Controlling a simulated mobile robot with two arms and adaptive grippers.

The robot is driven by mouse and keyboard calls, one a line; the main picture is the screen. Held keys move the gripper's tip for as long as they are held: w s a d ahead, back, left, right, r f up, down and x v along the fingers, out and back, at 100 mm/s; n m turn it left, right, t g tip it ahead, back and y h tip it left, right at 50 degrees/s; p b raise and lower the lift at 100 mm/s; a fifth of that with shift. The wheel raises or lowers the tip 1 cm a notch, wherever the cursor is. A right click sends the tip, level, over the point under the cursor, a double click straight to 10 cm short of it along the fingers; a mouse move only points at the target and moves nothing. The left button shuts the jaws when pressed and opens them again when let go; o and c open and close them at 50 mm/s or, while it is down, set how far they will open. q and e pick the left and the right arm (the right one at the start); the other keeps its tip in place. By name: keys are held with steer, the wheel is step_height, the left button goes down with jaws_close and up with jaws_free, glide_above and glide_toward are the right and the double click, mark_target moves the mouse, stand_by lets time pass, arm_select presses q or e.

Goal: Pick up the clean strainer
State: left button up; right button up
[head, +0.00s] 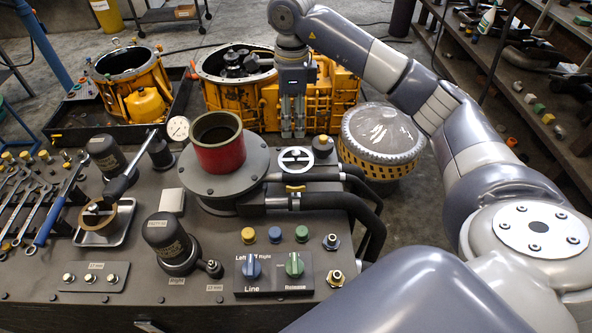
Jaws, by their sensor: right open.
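I cannot tell for sure which thing is the clean strainer. A round tan ring-shaped part (97,217) lies in a small metal tray (122,232) on the left of the bench, partly hidden by a dark bar-like tool. A round yellow slotted drum with a clear cover (383,135) stands behind the bench on the right. My right gripper (292,133) points down, open with narrow-set fingers and nothing seen between them. My left gripper is not in view.
A red cylinder (219,150) stands on a grey flange mid-bench. Dark hoses (325,200) run along its right. Black capped canisters (168,240), a knob panel (274,271) and wrenches (35,212) fill the bench. Yellow housings (325,95) stand behind; a shelf (535,115) is at right.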

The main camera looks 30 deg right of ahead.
mark_target(296, 152)
step_height(296, 152, down, 4)
steer(key=shift+p, duration=0.5)
steer(key=shift+f, duration=0.55)
steer(key=shift+s+d+f+p, duration=0.1)
steer(key=shift+s+f+p, duration=0.05)
steer(key=shift+f+p, duration=0.15)
steer(key=f+p, duration=0.1)
steer(key=f, duration=0.3)
steer(key=shift+s+d+p, duration=0.15)
steer(key=shift+s+p, duration=0.05)
steer(key=shift+p, duration=0.2)
steer(key=shift+f, duration=0.3)
jaws_close()
